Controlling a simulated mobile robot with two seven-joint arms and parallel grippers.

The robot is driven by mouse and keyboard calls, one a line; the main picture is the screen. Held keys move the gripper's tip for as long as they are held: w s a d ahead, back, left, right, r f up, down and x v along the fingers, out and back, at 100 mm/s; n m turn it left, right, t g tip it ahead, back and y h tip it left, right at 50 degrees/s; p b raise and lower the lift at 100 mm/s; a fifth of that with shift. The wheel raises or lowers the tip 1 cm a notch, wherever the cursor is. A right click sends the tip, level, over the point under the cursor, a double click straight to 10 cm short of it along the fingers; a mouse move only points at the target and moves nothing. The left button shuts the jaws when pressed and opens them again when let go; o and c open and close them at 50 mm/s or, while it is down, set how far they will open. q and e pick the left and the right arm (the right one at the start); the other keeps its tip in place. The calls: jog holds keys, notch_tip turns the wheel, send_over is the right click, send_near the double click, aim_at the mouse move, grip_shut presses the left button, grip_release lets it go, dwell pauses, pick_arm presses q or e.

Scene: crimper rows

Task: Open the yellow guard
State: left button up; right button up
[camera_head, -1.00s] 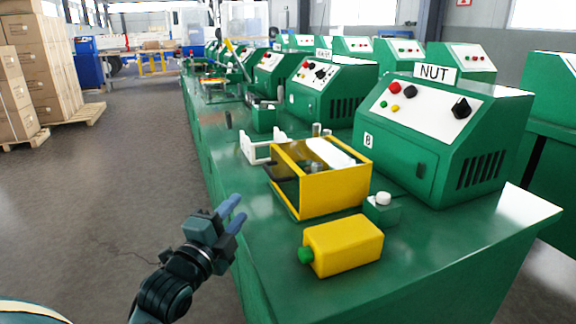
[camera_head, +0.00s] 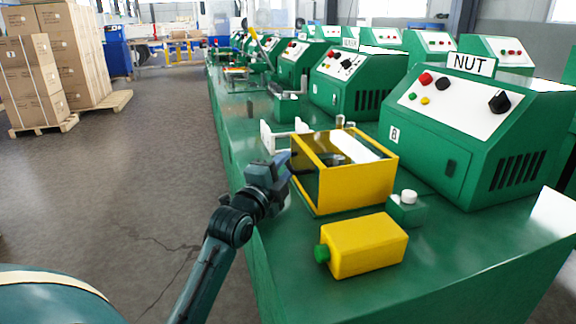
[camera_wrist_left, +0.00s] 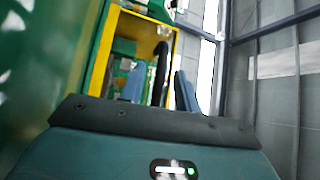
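The yellow guard (camera_head: 357,187) is a box-like frame with clear panels on the green bench, in front of the machine marked NUT. It also shows in the left wrist view (camera_wrist_left: 98,62). My left gripper (camera_head: 284,163) is at the guard's left side in the head view. In the left wrist view, my left gripper's (camera_wrist_left: 160,84) two blue fingers are apart, and a black curved handle (camera_wrist_left: 161,70) on the guard's side shows between them. A gap shows between the handle and the fingers. My right gripper is not in view.
A yellow box with a green button (camera_head: 368,246) sits on the bench in front of the guard. A small green block with a white knob (camera_head: 407,207) stands right of it. The NUT machine (camera_head: 470,130) rises behind.

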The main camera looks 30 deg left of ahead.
pick_arm(q)
jog(key=shift+w+r, duration=0.15)
jog(key=shift+w, duration=0.9)
grip_shut()
